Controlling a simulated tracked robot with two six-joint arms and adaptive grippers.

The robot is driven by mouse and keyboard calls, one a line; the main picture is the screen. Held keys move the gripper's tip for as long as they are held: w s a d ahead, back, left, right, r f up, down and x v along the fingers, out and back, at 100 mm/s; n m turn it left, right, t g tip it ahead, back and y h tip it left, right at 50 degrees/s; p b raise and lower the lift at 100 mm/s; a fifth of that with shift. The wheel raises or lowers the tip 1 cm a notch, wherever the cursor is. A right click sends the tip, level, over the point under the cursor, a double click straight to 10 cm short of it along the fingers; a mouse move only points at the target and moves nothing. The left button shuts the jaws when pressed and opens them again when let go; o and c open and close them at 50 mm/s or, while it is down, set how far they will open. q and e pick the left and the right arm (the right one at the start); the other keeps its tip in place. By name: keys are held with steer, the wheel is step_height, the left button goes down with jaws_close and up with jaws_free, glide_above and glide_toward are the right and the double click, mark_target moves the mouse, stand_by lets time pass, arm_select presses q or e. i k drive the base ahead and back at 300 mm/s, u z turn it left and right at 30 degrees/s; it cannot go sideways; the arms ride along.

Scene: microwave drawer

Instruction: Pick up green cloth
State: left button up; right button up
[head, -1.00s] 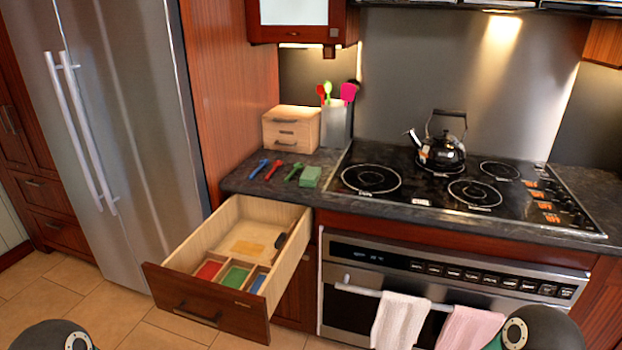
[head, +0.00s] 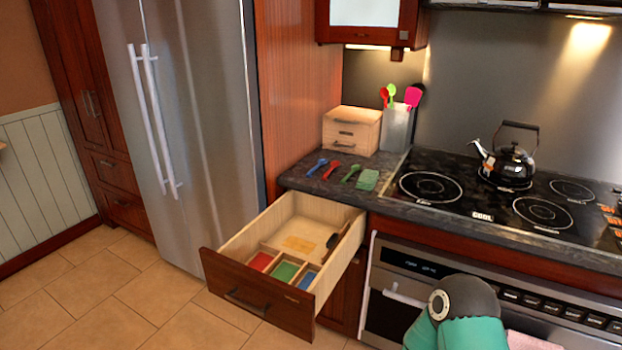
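The green cloth (head: 368,179) lies on the dark countertop, left of the cooktop and near the counter's front edge. It looks like a small folded green square. A green utensil (head: 351,173) lies just to its left. No gripper shows in the head view. Only a teal and black part of one of my arms shows at the bottom right, in front of the oven, so neither gripper's state can be seen.
An open drawer (head: 220,262) with coloured compartments juts out below the counter. Red (head: 332,170) and blue (head: 317,167) utensils lie by a wooden box (head: 351,131). A kettle (head: 509,163) stands on the cooktop (head: 478,205). The floor left of the drawer is clear.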

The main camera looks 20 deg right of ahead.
mark_target(367, 180)
steer(key=z, duration=1.15)
steer(key=i, duration=0.15)
steer(key=u, duration=2.7)
steer(key=k, duration=1)
steer(key=z, duration=0.75)
steer(key=i, duration=1.05)
steer(key=z, duration=0.65)
